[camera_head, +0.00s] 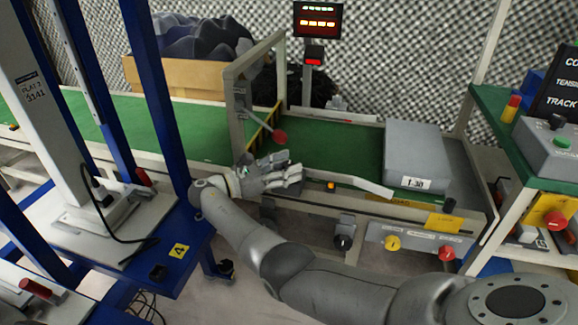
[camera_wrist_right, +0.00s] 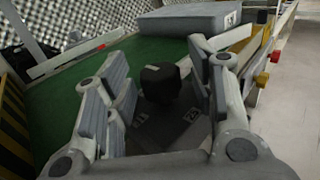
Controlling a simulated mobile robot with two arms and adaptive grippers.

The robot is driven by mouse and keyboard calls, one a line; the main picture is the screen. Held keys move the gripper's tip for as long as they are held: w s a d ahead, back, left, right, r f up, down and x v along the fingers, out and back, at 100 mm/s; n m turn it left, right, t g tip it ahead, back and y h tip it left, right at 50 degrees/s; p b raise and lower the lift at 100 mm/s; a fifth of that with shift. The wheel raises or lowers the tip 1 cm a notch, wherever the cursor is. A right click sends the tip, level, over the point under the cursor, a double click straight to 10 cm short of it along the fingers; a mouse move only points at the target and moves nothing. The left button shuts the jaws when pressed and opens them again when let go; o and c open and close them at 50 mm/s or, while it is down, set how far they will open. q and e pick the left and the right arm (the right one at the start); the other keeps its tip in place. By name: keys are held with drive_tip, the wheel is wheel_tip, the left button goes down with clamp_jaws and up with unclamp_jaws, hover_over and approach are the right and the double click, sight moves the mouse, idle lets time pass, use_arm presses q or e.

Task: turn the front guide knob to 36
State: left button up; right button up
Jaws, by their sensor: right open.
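My right gripper (camera_head: 292,172) is open over the near edge of the green conveyor, its fingers pointing right. In the right wrist view, a black knob (camera_wrist_right: 160,82) stands between the spread fingers of this gripper (camera_wrist_right: 160,100). A gap shows between the knob and the fingers on both sides. My left gripper is not in view.
A grey block (camera_head: 415,155) lies on the green belt (camera_head: 330,145). A pale guide bar (camera_head: 350,183) runs along the front. Below are a black knob (camera_head: 344,240), yellow button (camera_head: 392,243) and red button (camera_head: 446,253). A blue-framed stand (camera_head: 165,120) is left of the hand.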

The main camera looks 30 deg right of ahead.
drive_tip(key=a, duration=0.6)
drive_tip(key=shift+w+a, duration=0.3)
idle(0.4)
